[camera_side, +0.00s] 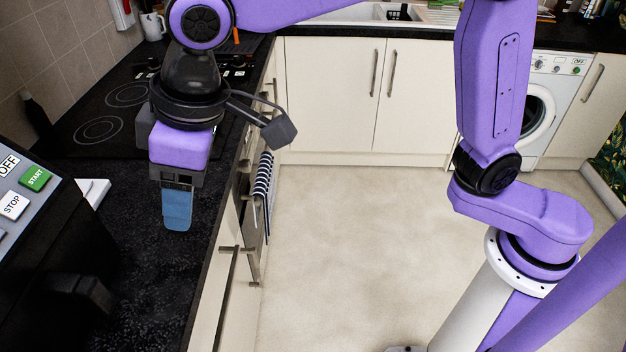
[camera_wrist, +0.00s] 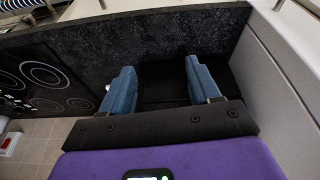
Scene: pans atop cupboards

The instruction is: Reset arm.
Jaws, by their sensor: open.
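My gripper (camera_side: 177,208) hangs pointing down above the black speckled worktop (camera_side: 160,285) at the left of the side view. Its blue fingers overlap from the side. In the wrist view my gripper (camera_wrist: 163,88) shows both blue fingers well apart, with nothing held between them. Behind the gap lies a dark, plain surface beside the speckled worktop.
A black hob (camera_side: 105,115) lies behind my gripper. A dark appliance with START and STOP buttons (camera_side: 35,178) stands at the front left. A striped towel (camera_side: 263,190) hangs at the cupboard fronts. A washing machine (camera_side: 550,105) stands at the back right. The floor (camera_side: 350,250) is clear.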

